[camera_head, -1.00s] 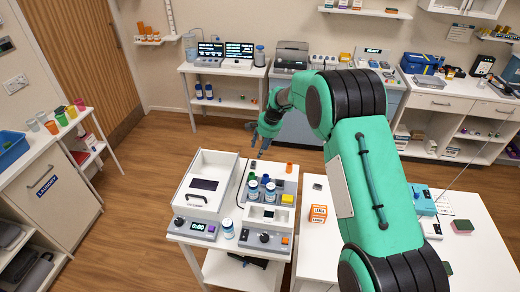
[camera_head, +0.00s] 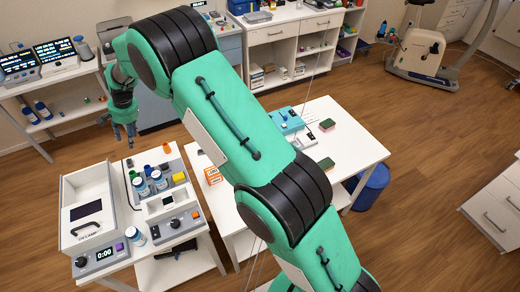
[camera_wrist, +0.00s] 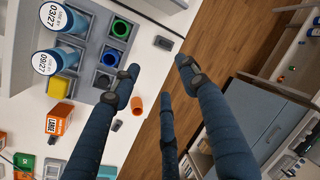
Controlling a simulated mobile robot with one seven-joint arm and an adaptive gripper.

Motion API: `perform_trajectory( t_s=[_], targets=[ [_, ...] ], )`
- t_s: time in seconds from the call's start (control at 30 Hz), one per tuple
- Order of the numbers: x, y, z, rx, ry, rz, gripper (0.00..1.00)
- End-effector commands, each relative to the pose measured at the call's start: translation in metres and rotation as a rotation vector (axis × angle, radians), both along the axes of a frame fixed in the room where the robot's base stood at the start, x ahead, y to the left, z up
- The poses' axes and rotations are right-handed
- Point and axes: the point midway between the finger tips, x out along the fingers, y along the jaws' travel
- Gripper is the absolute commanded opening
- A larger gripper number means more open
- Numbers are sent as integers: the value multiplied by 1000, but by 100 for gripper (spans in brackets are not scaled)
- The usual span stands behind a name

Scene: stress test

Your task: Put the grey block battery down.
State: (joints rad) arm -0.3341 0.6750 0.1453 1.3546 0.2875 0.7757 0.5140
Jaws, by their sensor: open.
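My gripper (camera_wrist: 157,76) is open, its dark blue fingers spread with nothing between them. In the head view my gripper (camera_head: 130,138) hangs at the far edge of the white table with the devices. A small dark grey block (camera_wrist: 163,42) lies on the white surface near its edge, beyond the fingertips in the wrist view. Another small dark grey piece (camera_wrist: 116,125) lies beside the left finger. I cannot tell which of these is the grey block battery. Neither is touched by a finger as far as I see.
An orange cup (camera_wrist: 137,104) stands near the table edge. A white lidded device (camera_head: 88,208) and an orange box (camera_head: 212,175) are nearby. Wooden floor lies past the edge.

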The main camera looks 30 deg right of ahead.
Motion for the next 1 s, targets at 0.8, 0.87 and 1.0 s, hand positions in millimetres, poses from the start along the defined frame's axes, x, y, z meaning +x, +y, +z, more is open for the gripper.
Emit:
perform_trajectory(
  t_s=[0.8, 0.87, 1.0],
  targets=[
    [-133, -152, 225, -80, -164, 109, 44],
    [-147, -164, 237, -89, -174, 117, 44],
    [-181, -188, 262, -108, -200, 135, 44]
  ],
)
